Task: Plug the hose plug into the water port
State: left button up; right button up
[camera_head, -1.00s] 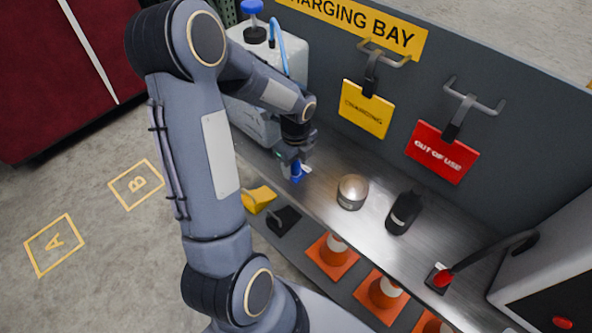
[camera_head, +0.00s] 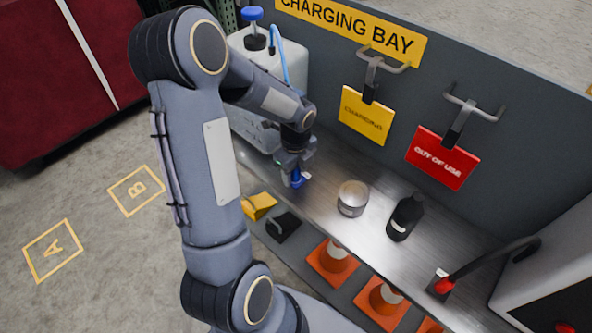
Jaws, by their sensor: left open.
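My left gripper (camera_head: 295,173) points down over the left part of the metal shelf, with its jaws open. A small blue piece (camera_head: 298,181), possibly the hose plug, shows at its fingertips; I cannot tell whether it sits between the fingers. A light-blue hose (camera_head: 275,47) rises from a white water tank (camera_head: 294,61) with a blue cap, behind my left arm; the hose's lower run is hidden. I cannot make out the water port. My right gripper is out of view.
A round metal tin (camera_head: 352,198) and a black bottle (camera_head: 405,217) stand on the shelf (camera_head: 325,168), right of the gripper. A red-tipped black cable (camera_head: 490,262) is at the right. Orange cones (camera_head: 333,262) stand below. Yellow and red tags hang on the back panel.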

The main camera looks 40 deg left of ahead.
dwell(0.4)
pick_arm(q)
grip_shut()
dwell(0.4)
jog(key=shift+r, duration=0.1)
jog(key=shift+r+p, duration=2.9)
jog(key=shift+r, duration=0.05)
notch_tip(320, 180, up, 6)
jog(key=p, duration=0.5)
